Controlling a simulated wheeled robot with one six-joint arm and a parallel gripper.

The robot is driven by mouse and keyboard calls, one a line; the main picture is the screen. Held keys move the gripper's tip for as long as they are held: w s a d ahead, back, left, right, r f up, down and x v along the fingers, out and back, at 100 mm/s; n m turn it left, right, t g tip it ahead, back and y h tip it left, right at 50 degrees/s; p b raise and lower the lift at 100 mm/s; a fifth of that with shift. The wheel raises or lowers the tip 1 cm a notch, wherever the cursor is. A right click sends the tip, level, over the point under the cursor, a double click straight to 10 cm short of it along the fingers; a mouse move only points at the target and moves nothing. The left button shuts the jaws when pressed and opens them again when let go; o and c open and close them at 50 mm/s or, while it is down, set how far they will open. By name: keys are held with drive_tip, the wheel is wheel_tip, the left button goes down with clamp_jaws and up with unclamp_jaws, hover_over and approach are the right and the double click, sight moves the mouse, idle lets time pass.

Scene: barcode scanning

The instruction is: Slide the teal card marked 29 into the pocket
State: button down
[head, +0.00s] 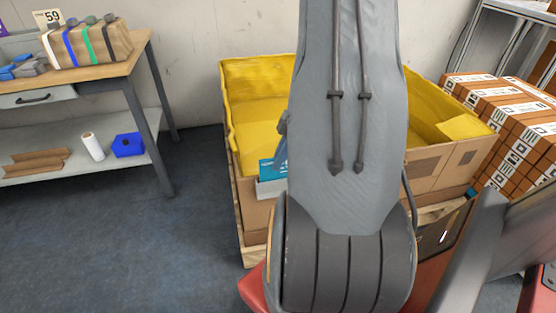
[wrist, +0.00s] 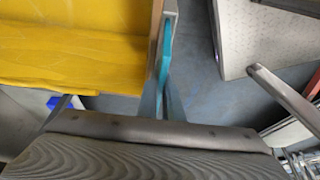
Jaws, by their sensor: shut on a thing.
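The teal card (head: 266,169) shows in the head view just left of my arm, upright at the near side of the yellow-lined box. Its lower edge meets the top of a pale grey pocket (head: 270,188) on the box wall; how deep it sits, and whether it is inside, I cannot tell. The number on it is not readable. In the wrist view the card (wrist: 166,47) is seen edge-on, and my gripper (wrist: 163,77) is shut on it. The pocket's pale rim (wrist: 171,7) shows beyond the card. My arm hides most of the gripper in the head view.
The cardboard box with yellow lining (head: 257,92) stands on a wooden pallet. Stacked brown cartons (head: 501,112) stand at its right. A workbench (head: 75,82) with a strapped parcel and shelf stands at the left. The floor (head: 120,235) between bench and box is clear.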

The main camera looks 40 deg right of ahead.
drive_tip(key=c, duration=1.8)
unclamp_jaws()
drive_tip(key=shift+c, duration=0.2)
drive_tip(key=shift+p+v, duration=0.3)
drive_tip(key=shift+v, duration=3.65)
drive_tip(key=s+a+r+m+h+p, duration=0.1)
drive_tip(key=s+a+r+m+p, duration=0.1)
drive_tip(key=a+r, duration=0.4)
drive_tip(key=s+a+r+m+g+h+p, duration=0.1)
drive_tip(key=s+a+r+m+p, duration=0.2)
drive_tip(key=a, duration=1.1)
drive_tip(key=s+a+r+m+g+h+p, duration=0.1)
drive_tip(key=s+a+r+m+p, duration=0.1)
drive_tip(key=a+r+m+p, duration=0.4)
drive_tip(key=a+r, duration=0.2)
drive_tip(key=a, duration=0.3)
drive_tip(key=shift+s+r+m+h, duration=0.3)
drive_tip(key=shift+s+h, duration=0.1)
